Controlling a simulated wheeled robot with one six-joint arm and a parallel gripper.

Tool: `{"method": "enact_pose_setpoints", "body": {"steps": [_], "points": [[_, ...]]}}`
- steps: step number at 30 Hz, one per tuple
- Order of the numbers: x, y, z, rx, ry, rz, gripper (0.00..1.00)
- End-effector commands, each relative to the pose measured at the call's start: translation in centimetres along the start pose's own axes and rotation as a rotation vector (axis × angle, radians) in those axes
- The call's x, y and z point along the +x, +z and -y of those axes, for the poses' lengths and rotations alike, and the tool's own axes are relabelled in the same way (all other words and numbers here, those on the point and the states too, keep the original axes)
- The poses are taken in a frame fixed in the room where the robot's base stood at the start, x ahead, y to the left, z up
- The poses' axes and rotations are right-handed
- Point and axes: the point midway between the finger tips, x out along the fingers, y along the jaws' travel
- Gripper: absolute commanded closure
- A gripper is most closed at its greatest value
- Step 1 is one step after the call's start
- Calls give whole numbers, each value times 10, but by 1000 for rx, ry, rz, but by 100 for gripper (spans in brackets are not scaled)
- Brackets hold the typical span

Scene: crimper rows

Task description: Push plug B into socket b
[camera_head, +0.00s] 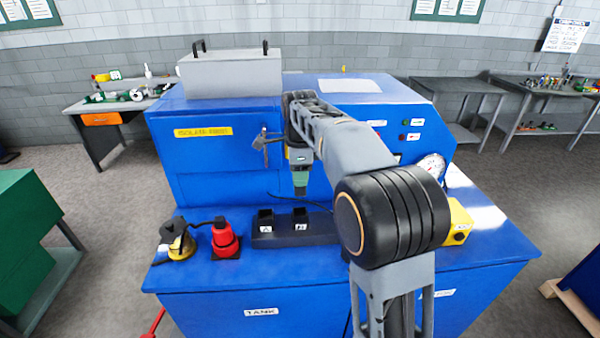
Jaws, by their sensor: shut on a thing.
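A dark green plug (300,182) hangs upright, its narrower end down, in my gripper (298,160). My gripper is shut on it, above the sockets and clear of them. No letter on this plug is readable. A black socket block (285,240) stands on the blue bench. Its left socket (265,218) has a white label that seems to read A. Its right socket (300,215) has a label that looks like B and lies below the held plug. Both sockets look empty. The fingertips are small and partly hidden by my arm.
A blue cabinet (215,155) rises behind. A yellow box (458,222) and a gauge (432,167) are at the right.

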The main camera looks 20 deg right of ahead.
Motion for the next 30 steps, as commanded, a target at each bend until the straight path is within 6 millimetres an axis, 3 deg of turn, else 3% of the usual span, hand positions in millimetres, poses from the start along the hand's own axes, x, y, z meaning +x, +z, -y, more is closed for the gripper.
{"method": "enact_pose_setpoints", "body": {"steps": [11, 30], "points": [[10, -1, 0, 4, 1, -1, 95], [56, -1, 1, 4, 0, -1, 95]]}}
